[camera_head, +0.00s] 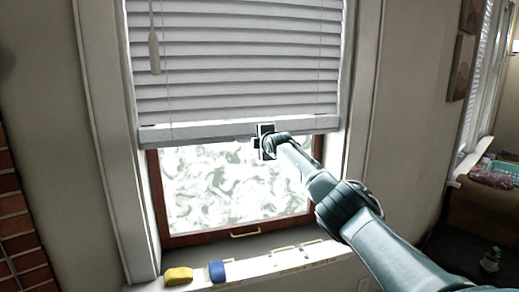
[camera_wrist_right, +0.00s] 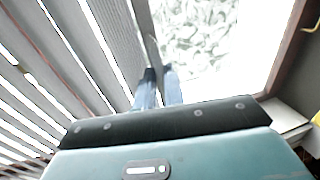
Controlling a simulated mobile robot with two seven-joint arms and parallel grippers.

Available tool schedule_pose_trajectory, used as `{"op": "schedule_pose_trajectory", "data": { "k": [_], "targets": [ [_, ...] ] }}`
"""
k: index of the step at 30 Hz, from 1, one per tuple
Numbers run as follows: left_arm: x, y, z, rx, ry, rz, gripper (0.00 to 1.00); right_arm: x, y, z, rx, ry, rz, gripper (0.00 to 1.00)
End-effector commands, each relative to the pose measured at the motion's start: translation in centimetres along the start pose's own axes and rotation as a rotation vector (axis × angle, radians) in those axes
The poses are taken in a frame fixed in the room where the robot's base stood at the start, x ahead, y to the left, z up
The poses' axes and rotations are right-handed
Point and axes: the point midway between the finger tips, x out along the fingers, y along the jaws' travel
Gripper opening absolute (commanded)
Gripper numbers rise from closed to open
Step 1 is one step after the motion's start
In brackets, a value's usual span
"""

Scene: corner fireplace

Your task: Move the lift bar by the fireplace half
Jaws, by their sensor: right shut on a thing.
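The lift bar (camera_head: 200,132) is the white bottom rail of the slatted blind (camera_head: 235,60) and hangs partway down the window, with bare pane (camera_head: 230,188) below it. My right gripper (camera_head: 264,141) is at the bar, right of its middle. In the right wrist view its two fingers (camera_wrist_right: 158,77) are shut on the bar's edge (camera_wrist_right: 143,30), with slats to the left and the pane to the right. The fingertips' contact is small and partly hidden. My left gripper is in neither view.
A yellow block (camera_head: 178,276) and a blue block (camera_head: 217,271) rest on the white sill (camera_head: 270,263). A cord tassel (camera_head: 154,53) hangs before the blind's left side. Brickwork (camera_head: 15,215) borders the far left. A small plant (camera_head: 490,259) stands at lower right.

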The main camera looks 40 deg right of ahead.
Motion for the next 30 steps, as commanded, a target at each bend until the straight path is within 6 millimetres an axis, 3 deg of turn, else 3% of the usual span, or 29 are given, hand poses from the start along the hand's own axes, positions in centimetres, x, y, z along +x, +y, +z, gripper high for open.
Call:
{"op": "schedule_pose_trajectory", "data": {
  "k": [1,4,17,18,24,30],
  "targets": [
    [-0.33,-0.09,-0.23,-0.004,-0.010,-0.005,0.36,-0.22,1.16,-0.05,0.001,0.001,0.006,0.00],
    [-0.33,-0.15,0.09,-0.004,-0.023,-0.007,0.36,-0.31,1.61,-0.07,0.001,0.002,0.006,0.00],
    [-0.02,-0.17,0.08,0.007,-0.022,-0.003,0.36,-0.32,1.68,-0.14,0.002,0.003,0.006,0.00],
    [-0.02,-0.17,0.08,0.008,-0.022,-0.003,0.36,-0.32,1.67,-0.14,0.002,0.003,0.006,0.13],
    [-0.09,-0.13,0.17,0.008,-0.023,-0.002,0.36,-0.31,1.57,-0.12,0.001,0.002,0.004,0.29],
    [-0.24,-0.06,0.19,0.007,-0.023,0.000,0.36,-0.30,1.50,-0.08,0.001,0.001,0.002,0.33]
  ]
}}
